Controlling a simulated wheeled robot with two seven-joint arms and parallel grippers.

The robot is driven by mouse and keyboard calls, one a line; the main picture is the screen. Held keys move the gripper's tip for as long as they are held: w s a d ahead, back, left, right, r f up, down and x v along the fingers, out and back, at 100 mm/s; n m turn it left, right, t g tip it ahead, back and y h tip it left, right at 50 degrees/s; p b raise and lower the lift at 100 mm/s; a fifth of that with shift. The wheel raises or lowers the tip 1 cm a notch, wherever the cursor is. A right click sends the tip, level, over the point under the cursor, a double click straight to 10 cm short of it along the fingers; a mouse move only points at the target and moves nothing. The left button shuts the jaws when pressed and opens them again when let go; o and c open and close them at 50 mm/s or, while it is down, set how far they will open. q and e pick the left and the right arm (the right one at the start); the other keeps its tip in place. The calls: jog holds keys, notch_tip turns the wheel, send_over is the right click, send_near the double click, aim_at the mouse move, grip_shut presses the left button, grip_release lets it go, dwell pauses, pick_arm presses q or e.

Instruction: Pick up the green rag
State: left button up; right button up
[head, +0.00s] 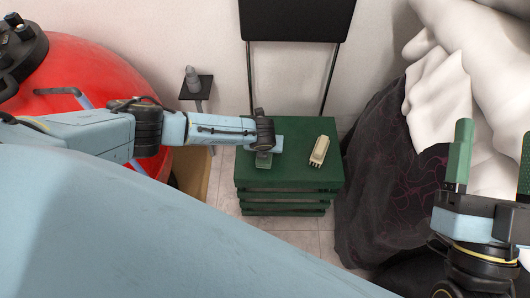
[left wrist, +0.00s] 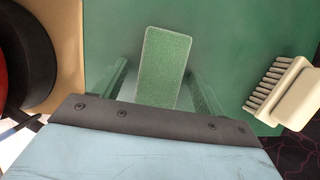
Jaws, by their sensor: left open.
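The green rag (left wrist: 166,60) is a small speckled green rectangle lying flat on the green slatted stand (head: 295,181). In the left wrist view it lies between the two green fingers of my left gripper (left wrist: 157,66), with a gap on each side. In the head view my left gripper (head: 264,158) points down over the left part of the stand top and hides much of the rag. It is open and holds nothing. My right gripper (head: 493,142) is at the right edge of the head view, fingers apart and empty, away from the stand.
A cream brush (head: 320,150) lies on the stand to the right of the rag; it also shows in the left wrist view (left wrist: 291,92). A big red rounded tank (head: 85,78) stands at the left. Dark patterned cloth (head: 375,170) and white fabric (head: 480,75) are at the right.

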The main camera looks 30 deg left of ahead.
pick_arm(q)
jog(key=shift+f, duration=0.25)
dwell(0.6)
jog(key=c, duration=1.1)
jog(key=shift+o, duration=0.2)
jog(key=shift+r, duration=0.1)
